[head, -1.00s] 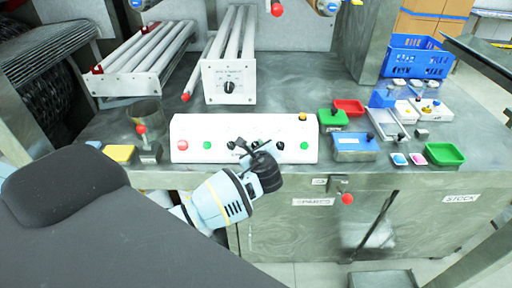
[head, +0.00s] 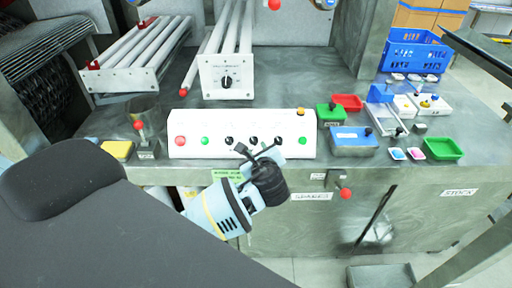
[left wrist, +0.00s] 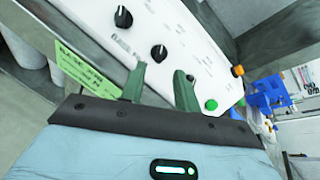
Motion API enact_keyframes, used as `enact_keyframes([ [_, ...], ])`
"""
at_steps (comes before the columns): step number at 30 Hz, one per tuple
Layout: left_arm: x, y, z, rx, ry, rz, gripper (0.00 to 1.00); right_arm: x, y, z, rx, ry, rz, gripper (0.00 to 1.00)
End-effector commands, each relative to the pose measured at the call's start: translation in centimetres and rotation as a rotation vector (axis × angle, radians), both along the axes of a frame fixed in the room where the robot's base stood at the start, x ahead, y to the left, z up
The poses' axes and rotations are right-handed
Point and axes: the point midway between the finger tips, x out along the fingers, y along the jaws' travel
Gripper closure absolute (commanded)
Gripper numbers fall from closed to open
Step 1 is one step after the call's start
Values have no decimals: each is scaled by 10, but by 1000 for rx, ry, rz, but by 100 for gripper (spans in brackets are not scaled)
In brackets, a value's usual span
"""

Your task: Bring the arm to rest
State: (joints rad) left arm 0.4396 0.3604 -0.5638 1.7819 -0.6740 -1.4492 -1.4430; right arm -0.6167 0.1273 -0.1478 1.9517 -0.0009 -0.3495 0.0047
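My left arm comes in from the lower left in the head view. Its gripper (head: 256,154) is in front of the white control panel (head: 190,148), which has a red button, green buttons and black knobs. The gripper covers a small part of the panel's front. In the left wrist view the two fingers (left wrist: 160,84) stand apart with nothing between them, and the panel (left wrist: 185,35) with knobs and a green button lies beyond. I cannot tell from the views whether the fingers touch the panel. My right gripper is in neither view.
A red knob (head: 345,194) sticks out of the bench front. A yellow-green label (head: 228,174) is below the panel. Small trays, such as a green one (head: 443,149), and a blue crate (head: 412,52) stand at the right. White rollers (head: 140,60) lie behind. The floor in front shows some free room.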

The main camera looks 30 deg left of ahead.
Motion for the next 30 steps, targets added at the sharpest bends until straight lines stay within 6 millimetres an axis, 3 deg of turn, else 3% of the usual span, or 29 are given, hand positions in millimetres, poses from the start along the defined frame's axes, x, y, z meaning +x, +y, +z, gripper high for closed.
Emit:
enact_keyframes([
  [17, -3, -2, 1, -1, 1, 0, 68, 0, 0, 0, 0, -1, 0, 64],
  [20, -6, -5, -9, -34, 0, -7, 68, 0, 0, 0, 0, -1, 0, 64],
  [23, -18, -15, -37, -150, -6, -23, 68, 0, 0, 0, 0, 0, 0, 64],
  [25, -33, -27, -65, -288, -17, -30, 68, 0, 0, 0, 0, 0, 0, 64],
  [30, -86, -60, -137, -722, -57, 23, 68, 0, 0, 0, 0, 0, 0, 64],
])
